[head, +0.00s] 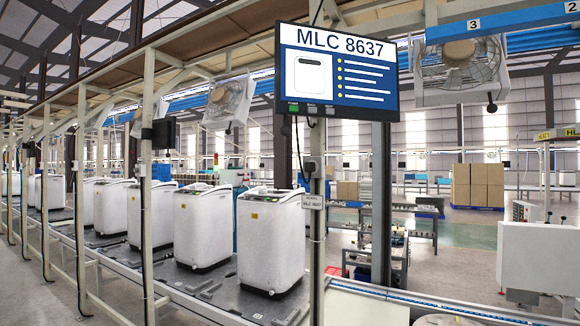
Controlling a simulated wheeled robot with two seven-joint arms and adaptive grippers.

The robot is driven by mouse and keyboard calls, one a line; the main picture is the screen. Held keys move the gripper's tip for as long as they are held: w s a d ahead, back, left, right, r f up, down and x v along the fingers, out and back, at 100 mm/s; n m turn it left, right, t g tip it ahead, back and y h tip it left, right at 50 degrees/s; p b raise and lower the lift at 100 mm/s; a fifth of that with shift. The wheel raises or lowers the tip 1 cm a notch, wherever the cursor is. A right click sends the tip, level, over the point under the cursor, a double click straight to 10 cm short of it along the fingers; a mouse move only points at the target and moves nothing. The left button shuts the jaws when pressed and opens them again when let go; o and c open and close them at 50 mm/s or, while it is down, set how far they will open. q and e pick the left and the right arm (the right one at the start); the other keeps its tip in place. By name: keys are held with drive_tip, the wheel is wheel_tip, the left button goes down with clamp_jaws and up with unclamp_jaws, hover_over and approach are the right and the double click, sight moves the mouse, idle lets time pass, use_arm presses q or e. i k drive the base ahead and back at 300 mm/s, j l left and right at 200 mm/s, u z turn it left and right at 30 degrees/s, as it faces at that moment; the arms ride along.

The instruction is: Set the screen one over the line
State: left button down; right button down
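The line (225,290) is a conveyor with white washing machines (271,240) standing upright in a row. Neither of my grippers is in view.
White frame posts (149,190) stand along the line. Fans (460,64) hang overhead. A white cabinet (538,255) stands at the right. Stacked cartons (478,185) are at the back. Open grey floor (455,262) lies right of the line.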

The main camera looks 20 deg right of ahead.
sight(356, 75)
drive_tip(key=i+l, duration=0.15)
drive_tip(key=l, duration=0.2)
drive_tip(key=i+l, duration=0.2)
drive_tip(key=l, duration=0.15)
drive_tip(key=i+l, duration=0.15)
drive_tip(key=l, duration=0.15)
drive_tip(key=u, duration=0.05)
